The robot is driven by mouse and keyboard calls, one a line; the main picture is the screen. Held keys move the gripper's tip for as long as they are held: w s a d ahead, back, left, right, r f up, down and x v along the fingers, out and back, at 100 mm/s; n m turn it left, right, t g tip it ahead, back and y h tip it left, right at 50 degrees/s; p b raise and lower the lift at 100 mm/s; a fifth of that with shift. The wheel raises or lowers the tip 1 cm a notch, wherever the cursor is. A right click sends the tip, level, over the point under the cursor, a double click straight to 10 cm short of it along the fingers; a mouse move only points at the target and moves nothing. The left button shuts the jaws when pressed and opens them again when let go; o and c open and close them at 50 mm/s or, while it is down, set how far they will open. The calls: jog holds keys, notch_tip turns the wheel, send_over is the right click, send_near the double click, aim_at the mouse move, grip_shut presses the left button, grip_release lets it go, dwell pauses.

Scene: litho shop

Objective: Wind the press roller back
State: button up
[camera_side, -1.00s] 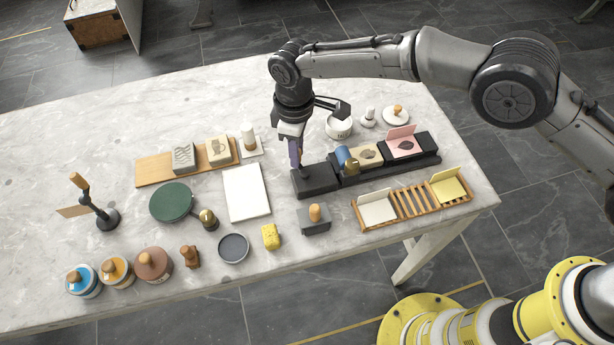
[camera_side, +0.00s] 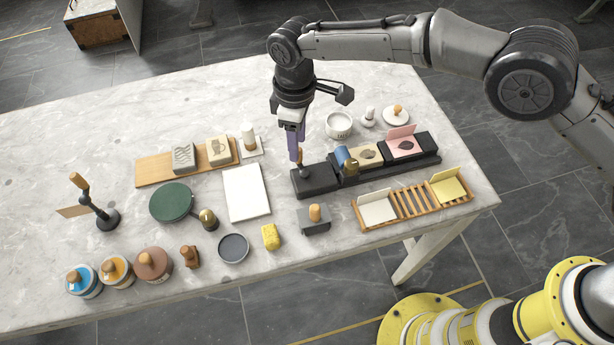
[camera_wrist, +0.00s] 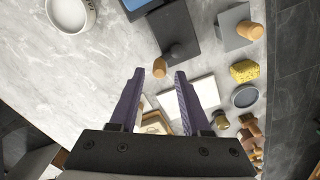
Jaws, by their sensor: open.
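The press is a long black bed (camera_side: 433,159) on the right half of the table. A blue roller (camera_side: 343,155) with a brass-coloured end lies across it, just right of the black block (camera_side: 318,182) at its left end. A short crank with a wooden knob (camera_side: 299,155) stands on that block. My gripper (camera_side: 296,157), with purple fingers, is open and points down just at the knob. In the wrist view the knob (camera_wrist: 159,68) shows between and slightly beyond the open fingertips (camera_wrist: 159,75). The roller is only partly visible there, at the top edge.
On the press, right of the roller, sit a tan stone (camera_side: 367,154) and a black block with a pink card (camera_side: 401,134). A wooden rack (camera_side: 412,204) and a grey block with a wooden knob (camera_side: 314,222) stand in front. A white bowl (camera_side: 339,125) is behind; white paper (camera_side: 246,192) lies left.

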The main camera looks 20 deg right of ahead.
jog(key=shift+r, duration=1.75)
